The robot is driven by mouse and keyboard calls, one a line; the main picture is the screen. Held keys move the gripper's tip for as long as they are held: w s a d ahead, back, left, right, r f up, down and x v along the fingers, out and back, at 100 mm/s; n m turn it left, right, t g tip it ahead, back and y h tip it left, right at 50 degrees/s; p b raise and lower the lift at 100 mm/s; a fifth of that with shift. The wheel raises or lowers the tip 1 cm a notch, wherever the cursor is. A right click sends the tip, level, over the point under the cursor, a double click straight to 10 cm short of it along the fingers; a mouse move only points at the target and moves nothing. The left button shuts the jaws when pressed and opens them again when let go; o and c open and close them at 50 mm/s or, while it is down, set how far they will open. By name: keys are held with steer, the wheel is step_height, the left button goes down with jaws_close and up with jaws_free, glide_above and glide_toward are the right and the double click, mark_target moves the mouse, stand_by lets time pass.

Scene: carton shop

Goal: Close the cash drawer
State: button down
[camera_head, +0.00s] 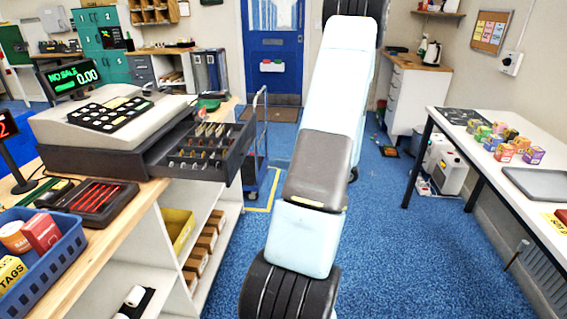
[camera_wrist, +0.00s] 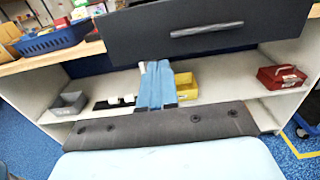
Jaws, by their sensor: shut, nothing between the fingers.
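The cash drawer (camera_head: 203,146) sticks out to the right from under the grey cash register (camera_head: 110,117), open. Its compartments hold coins and notes. In the wrist view its dark front panel (camera_wrist: 150,35) with a silver handle (camera_wrist: 207,30) fills the upper middle. My gripper (camera_wrist: 156,66) shows there as two blue fingers shut together and empty. The fingertips appear just below the panel's lower edge; I cannot tell whether they touch it. In the head view my arm rises at centre, right of the drawer, and the gripper is not visible.
The wooden counter (camera_head: 112,218) holds a blue basket (camera_head: 45,262) and a dark tray of red pens. Shelves below hold a yellow bin (camera_wrist: 186,86) and a red box (camera_wrist: 282,77). A white table (camera_head: 455,125) stands right; blue floor lies between.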

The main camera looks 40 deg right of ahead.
mark_target(239, 159)
steer(key=x, duration=0.9)
steer(key=shift+w+a, duration=0.25)
steer(key=shift+w, duration=0.05)
steer(key=shift+d, duration=0.1)
steer(key=shift+w, duration=0.2)
